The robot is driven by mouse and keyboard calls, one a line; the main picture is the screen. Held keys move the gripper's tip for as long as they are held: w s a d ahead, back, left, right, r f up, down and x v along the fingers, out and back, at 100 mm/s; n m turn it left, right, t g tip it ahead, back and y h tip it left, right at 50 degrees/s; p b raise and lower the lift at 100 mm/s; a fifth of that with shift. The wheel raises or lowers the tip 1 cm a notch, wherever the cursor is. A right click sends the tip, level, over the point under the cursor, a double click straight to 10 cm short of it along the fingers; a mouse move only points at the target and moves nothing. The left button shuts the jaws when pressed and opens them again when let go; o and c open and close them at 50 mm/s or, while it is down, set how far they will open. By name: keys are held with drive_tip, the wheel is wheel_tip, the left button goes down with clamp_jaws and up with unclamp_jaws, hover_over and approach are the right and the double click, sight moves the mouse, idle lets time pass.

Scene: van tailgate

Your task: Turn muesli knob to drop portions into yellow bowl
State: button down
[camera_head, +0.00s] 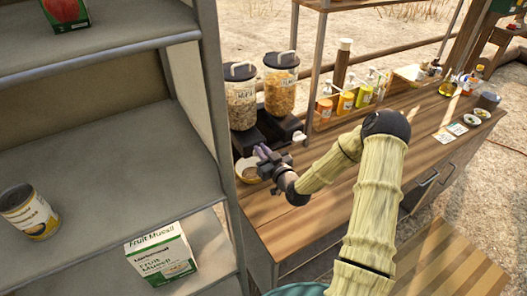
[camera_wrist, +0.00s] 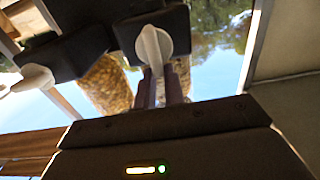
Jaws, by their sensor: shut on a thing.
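The muesli dispenser (camera_head: 241,98) is the left of two clear canisters on black stands at the counter's near end. Its white knob (camera_wrist: 153,43) shows in the wrist view, where the scene appears upside down. My gripper (camera_head: 262,153) is at the front of this dispenser, its two purple fingers shut on the white knob. The fingers also show in the wrist view (camera_wrist: 161,88). The yellow bowl (camera_head: 241,167) stands on the counter below the dispenser's front, partly hidden by my gripper. I cannot make out its contents.
A second dispenser (camera_head: 280,85) stands close on the right, with its own white knob (camera_head: 299,136). A shelf unit (camera_head: 120,150) on the left holds a can (camera_head: 30,213) and a Fruit Muesli box (camera_head: 161,256). Bottles (camera_head: 345,104) stand farther along. The counter's middle (camera_head: 345,140) is clear.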

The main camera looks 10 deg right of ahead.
drive_tip(key=shift+d+f+m, duration=0.2)
drive_tip(key=shift+f+m, duration=0.1)
drive_tip(key=shift+f, duration=0.25)
drive_tip(key=shift+w+d+f+m+b, duration=0.1)
drive_tip(key=shift+d+f+m+b, duration=0.25)
drive_tip(key=shift+m+b, duration=1.65)
drive_tip(key=shift+w+d+f+m+b, duration=0.15)
drive_tip(key=shift+d+f+m, duration=0.2)
drive_tip(key=shift+m, duration=3.4)
drive_tip(key=shift+w+d+f+m+b, duration=0.15)
drive_tip(key=shift+f+m+b, duration=0.25)
drive_tip(key=shift+m+b, duration=1.6)
drive_tip(key=shift+m+p, duration=0.85)
drive_tip(key=shift+p, duration=0.05)
drive_tip(key=shift+a, duration=0.1)
drive_tip(key=c, duration=1.6)
unclamp_jaws()
drive_tip(key=shift+r, duration=0.1)
drive_tip(key=shift+o, duration=0.6)
drive_tip(key=shift+s+a, duration=0.1)
drive_tip(key=shift+a, duration=0.05)
drive_tip(key=shift+d, duration=0.3)
